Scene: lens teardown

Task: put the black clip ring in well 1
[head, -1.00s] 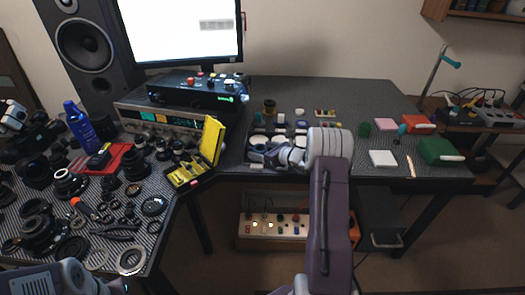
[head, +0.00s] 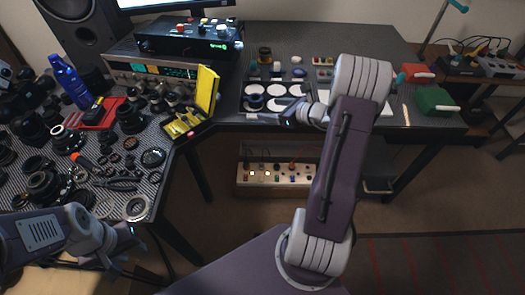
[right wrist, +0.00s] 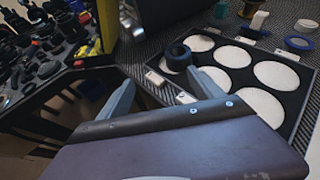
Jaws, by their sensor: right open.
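A dark tray (head: 241,114) with several white round wells lies on the desk; it also shows in the right wrist view (right wrist: 213,66). A thick black ring (right wrist: 178,56), seemingly the black clip ring, sits at the corner well nearest my right gripper. It shows in the head view (head: 256,101) at the tray's front left. My right gripper (right wrist: 160,78) is open and empty, its fingertips apart from the ring at the tray's front edge. Small white tags mark that edge, but their numbers are unreadable, so I cannot tell which is well 1. My left gripper (head: 127,238) is low at the left; its jaws are unclear.
A yellow open case (head: 206,95) stands left of the tray. Many lens parts crowd the left desk around a red mat (head: 97,114). A blue bottle (head: 69,82) stands there. A blue ring (right wrist: 299,43) lies beyond the tray. A green box (head: 436,101) is at the right.

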